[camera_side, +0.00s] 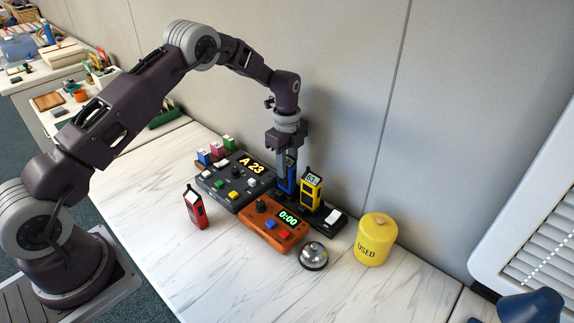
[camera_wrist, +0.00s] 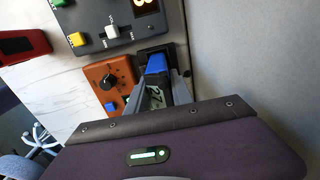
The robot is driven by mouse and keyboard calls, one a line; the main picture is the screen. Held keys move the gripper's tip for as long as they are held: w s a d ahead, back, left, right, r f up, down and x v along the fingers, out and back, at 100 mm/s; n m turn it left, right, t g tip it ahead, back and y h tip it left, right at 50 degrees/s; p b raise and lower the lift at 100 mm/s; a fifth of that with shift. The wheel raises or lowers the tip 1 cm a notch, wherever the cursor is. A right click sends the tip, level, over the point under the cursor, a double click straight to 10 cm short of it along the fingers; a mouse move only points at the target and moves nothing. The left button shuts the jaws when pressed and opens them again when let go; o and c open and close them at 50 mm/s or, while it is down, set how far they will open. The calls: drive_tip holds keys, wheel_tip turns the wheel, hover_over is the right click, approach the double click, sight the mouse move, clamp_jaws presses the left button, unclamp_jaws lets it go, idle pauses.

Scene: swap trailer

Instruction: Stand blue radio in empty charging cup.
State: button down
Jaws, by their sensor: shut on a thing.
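The blue radio (camera_side: 288,181) is upright in my gripper (camera_side: 286,176), which is shut on it and points straight down. In the wrist view, the blue radio (camera_wrist: 156,64) shows between the fingers (camera_wrist: 166,92), with its lower end at a black cup (camera_wrist: 155,50). The black charging base (camera_side: 322,219) stands behind the orange timer box. The radio's lower end is at the base's left cup; I cannot tell if it rests on the bottom. A yellow radio (camera_side: 311,187) stands upright in the base, just right of the blue one.
An orange timer box (camera_side: 272,227) and a dark panel reading A 23 (camera_side: 236,181) are close in front and left. A red radio (camera_side: 195,206) stands at left. A bell (camera_side: 313,256) and yellow USED canister (camera_side: 376,239) are at right. The wall is close behind.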

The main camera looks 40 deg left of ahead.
drive_tip(key=shift+f, duration=0.6)
idle(0.5)
drive_tip(key=c, duration=1.4)
unclamp_jaws()
drive_tip(key=shift+r, duration=5.55)
